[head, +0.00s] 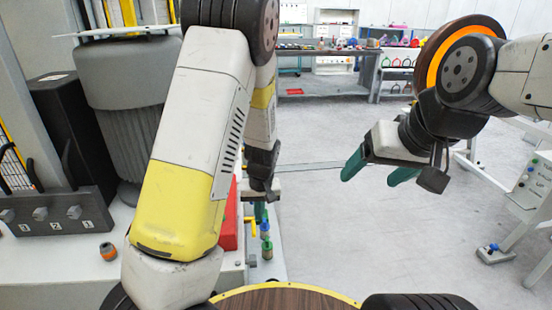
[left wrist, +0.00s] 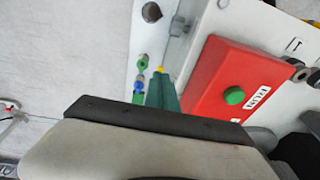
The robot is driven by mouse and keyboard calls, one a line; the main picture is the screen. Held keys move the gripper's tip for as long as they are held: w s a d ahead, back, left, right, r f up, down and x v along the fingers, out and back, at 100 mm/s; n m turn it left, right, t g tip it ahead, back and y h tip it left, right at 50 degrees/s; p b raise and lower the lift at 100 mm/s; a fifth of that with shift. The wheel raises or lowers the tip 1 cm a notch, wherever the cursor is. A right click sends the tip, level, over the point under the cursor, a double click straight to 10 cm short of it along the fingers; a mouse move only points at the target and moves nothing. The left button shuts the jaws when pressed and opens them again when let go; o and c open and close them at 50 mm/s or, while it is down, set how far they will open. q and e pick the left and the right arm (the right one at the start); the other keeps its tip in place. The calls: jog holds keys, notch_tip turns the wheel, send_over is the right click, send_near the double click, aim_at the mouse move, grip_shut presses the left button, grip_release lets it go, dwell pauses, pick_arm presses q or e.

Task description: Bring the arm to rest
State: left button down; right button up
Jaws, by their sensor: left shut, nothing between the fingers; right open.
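My left arm crosses the left middle of the head view and hangs down. Its gripper (head: 259,212) is shut and empty, pointing down beside a red box (head: 229,222). In the left wrist view the teal fingers (left wrist: 161,92) are together, just left of the red box (left wrist: 235,85) with its green button (left wrist: 234,95). I cannot tell whether they touch anything. My right gripper (head: 378,174) is open and empty over the floor at the right, its teal fingers apart.
Green and blue fittings (head: 266,240) stand on the edge below the left gripper; they also show in the left wrist view (left wrist: 141,65). A grey motor (head: 125,100) and a numbered block (head: 55,212) stand left. A workbench (head: 325,85) is far back. The middle floor is clear.

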pick_arm(q)
jog(key=s+a+r+m+t+h, duration=0.15)
jog(key=s+r, duration=0.25)
jog(key=r, duration=0.6)
jog(key=s+r+t+h, duration=0.15)
jog(key=s+r, duration=0.25)
jog(key=r, duration=0.6)
jog(key=s+a+r+m+t, duration=0.1)
jog(key=s+a+r, duration=0.1)
jog(key=s+r, duration=0.6)
jog(key=s, duration=0.3)
jog(key=shift+s+a+r+t, duration=0.2)
jog(key=shift+a+r+t, duration=0.1)
jog(key=shift+a+r, duration=0.1)
